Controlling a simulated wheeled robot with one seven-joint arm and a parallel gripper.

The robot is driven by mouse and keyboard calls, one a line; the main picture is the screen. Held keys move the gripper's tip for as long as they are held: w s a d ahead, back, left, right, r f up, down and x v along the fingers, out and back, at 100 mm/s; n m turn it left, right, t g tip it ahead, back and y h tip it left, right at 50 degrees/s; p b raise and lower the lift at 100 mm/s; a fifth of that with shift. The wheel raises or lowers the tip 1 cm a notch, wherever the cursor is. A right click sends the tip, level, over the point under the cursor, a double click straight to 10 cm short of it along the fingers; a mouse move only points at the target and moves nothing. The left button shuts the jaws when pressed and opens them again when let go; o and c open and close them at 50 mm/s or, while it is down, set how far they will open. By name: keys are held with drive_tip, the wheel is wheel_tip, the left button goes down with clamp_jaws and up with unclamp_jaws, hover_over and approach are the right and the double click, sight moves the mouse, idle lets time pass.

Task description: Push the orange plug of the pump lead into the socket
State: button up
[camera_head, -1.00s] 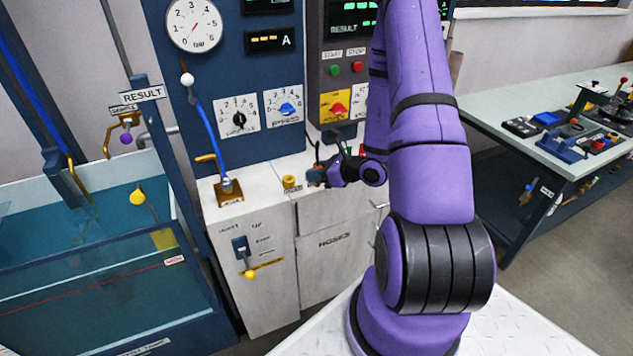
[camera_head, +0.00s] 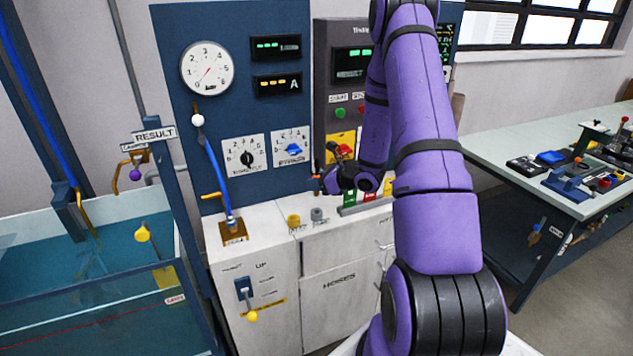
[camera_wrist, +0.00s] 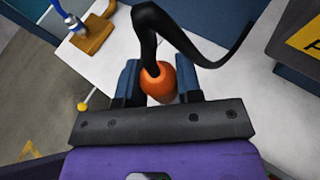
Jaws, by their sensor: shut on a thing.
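The orange plug (camera_wrist: 157,80) sits upright between the two blue-grey fingers of my gripper (camera_wrist: 160,84) in the wrist view. The black lead (camera_wrist: 150,28) rises from it and curves off to the right. In the head view my gripper (camera_head: 321,181) is above the white cabinet top, in front of the blue panel, and the plug is too small there to make out clearly. A yellow round fitting (camera_head: 293,220) and a grey round fitting (camera_head: 317,214) stand on the cabinet top below my gripper. I cannot read their labels to tell which is the socket.
A brass base with a blue hose (camera_head: 233,231) stands at the cabinet's left. A water tank (camera_head: 100,270) is further left. Red and green blocks (camera_head: 360,202) stand right of the fittings. A workbench (camera_head: 500,130) with tools is at the right.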

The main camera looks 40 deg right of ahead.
sight(316, 194)
drive_tip(key=shift+f, duration=2.6)
drive_tip(key=shift+f, duration=1.9)
drive_tip(key=o, duration=1)
drive_tip(key=shift+s, duration=0.1)
drive_tip(key=v, duration=1)
drive_tip(key=shift+s+r, duration=0.2)
drive_tip(key=shift+d, duration=0.1)
